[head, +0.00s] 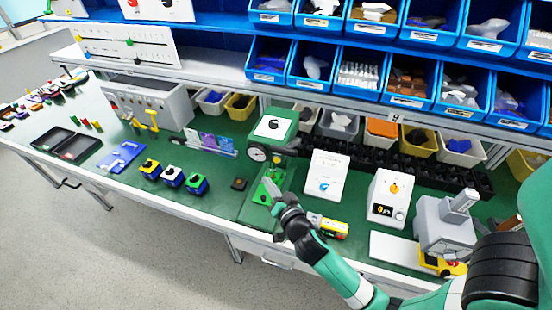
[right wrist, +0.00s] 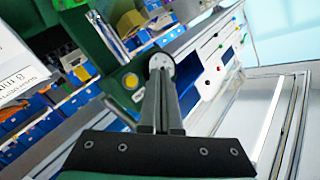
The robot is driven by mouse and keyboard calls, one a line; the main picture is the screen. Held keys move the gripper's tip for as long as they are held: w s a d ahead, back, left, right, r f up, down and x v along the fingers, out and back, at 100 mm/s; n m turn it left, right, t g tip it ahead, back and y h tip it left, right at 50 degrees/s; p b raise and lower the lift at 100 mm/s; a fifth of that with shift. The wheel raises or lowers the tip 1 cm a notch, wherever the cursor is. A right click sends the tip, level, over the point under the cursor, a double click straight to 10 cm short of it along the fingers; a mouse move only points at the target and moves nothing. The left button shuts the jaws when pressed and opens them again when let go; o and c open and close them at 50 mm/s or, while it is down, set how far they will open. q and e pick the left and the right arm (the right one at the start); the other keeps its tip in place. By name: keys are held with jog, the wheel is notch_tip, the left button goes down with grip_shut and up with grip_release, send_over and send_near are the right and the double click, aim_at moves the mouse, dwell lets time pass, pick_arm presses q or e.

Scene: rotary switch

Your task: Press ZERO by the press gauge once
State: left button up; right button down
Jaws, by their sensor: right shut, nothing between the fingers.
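The press (head: 292,126) is green with a round white gauge dial (head: 257,154) on its front, at the middle of the bench in the head view. A small dark box (head: 238,184) lies on the bench in front of the gauge; I cannot read whether it is marked ZERO. My right gripper (head: 269,189) is shut and empty, over the green base in front of the press. In the right wrist view its closed fingertips (right wrist: 159,75) overlap a round pale dial (right wrist: 161,64); I cannot tell whether they touch anything. My left gripper is out of view.
Several small switch boxes (head: 172,176) stand to the left. White panels with knobs (head: 325,175) (head: 389,197) stand to the right. A yellow-labelled cylinder (head: 328,227) lies near my right arm. Blue bins (head: 313,65) line the shelves behind. Bare green bench shows around the dark box.

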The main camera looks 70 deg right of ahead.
aim_at(276, 160)
jog(key=shift+w+d+p, duration=0.1)
jog(key=shift+d+p, duration=1.15)
jog(key=shift+d, duration=1.6)
jog(key=shift+d, duration=0.15)
jog(key=shift+d, duration=0.25)
jog(key=shift+d+p, duration=0.35)
jog(key=shift+d, duration=0.1)
dwell(0.5)
jog(key=shift+a+b, duration=0.7)
jog(key=shift+a, duration=0.15)
